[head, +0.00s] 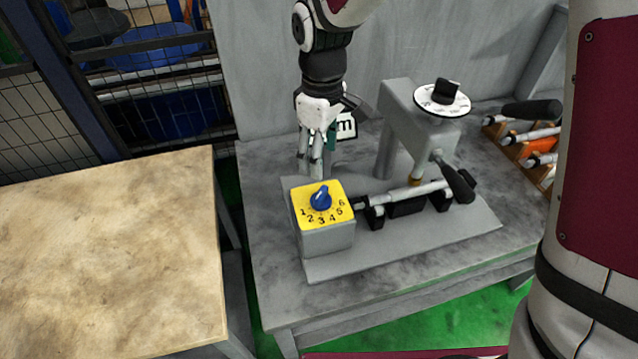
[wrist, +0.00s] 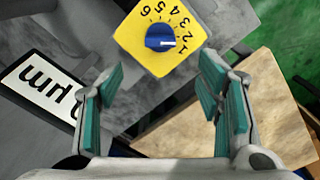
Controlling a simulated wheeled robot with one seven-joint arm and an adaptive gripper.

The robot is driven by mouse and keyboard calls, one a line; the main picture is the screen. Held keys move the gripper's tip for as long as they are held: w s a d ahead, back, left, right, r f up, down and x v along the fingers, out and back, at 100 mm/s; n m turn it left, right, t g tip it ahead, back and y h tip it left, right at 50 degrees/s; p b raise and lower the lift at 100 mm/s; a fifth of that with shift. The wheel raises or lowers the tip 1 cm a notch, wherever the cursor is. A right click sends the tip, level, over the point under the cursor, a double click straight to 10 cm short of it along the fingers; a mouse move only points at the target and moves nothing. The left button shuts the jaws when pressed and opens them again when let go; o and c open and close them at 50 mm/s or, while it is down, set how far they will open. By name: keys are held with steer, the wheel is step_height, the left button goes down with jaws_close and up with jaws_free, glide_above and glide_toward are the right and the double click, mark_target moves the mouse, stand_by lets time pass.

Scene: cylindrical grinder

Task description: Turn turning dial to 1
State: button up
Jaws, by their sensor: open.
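The turning dial is a blue knob (head: 320,198) on the yellow face (head: 335,216) of a grey box, with numbers 1 to 6 around it. In the wrist view the knob (wrist: 160,38) shows a white mark pointing right, toward the low numbers near 1 and 2; I cannot tell exactly which. My gripper (head: 312,172) hangs behind and above the dial box in the head view, pointing down. In the wrist view my gripper (wrist: 166,88) is open, its teal-padded fingers wide apart and empty. The knob lies beyond the fingertips, between them and untouched.
The grinder's grey post with a white round scale (head: 441,98) and black knob stands right of the dial. A spindle (head: 405,196) and black handle (head: 458,182) lie between. A white sign (head: 346,126) is behind my gripper. A wooden-topped table (head: 100,260) stands left.

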mark_target(321, 192)
step_height(321, 192, down, 12)
steer(key=shift+f+p, duration=0.15)
steer(key=shift+p, duration=0.55)
steer(key=c, duration=1.1)
